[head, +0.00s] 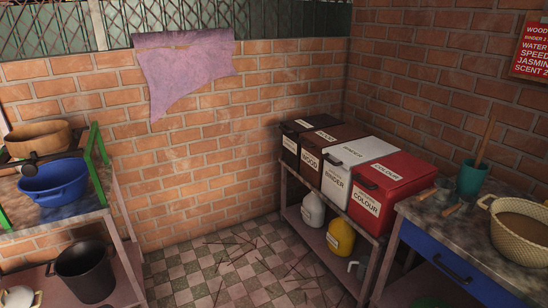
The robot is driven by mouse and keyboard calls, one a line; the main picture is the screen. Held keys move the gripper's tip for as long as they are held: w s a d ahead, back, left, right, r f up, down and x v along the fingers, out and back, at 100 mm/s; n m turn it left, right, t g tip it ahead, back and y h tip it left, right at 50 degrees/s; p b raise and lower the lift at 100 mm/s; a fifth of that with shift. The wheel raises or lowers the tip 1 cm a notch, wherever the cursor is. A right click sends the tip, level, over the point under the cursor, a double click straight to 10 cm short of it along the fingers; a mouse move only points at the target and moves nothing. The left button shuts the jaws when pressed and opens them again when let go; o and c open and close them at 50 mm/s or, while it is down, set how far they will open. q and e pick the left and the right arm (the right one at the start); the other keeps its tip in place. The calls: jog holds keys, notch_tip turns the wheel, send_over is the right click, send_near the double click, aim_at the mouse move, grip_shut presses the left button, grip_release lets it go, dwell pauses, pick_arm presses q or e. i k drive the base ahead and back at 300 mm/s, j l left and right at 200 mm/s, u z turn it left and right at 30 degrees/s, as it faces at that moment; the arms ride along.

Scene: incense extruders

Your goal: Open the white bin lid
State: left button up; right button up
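The white bin (337,190) stands in a row of bins on a shelf unit right of the middle, labelled "BINDER". Its white lid (365,150) lies flat on top and looks closed. A dark handle (334,177) shows near the lid's front edge. A brown bin labelled "WOOD" (310,166) stands close on its left, and a red bin labelled "COLOUR" (365,203) close on its right. Neither of my grippers is in the head view.
White and yellow jugs (341,238) stand on the shelf below. A counter (470,235) with a teal pot (471,178) and a woven basket (520,228) is at right. The tiled floor (235,270) before the bins has scattered sticks. A left-hand rack holds a blue basin (55,183).

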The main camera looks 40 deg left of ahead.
aim_at(347, 155)
jog(key=u, duration=0.95)
jog(key=i+j+u, duration=0.1)
jog(key=i, duration=0.2)
jog(key=i+j+u, duration=0.15)
jog(key=i, duration=0.2)
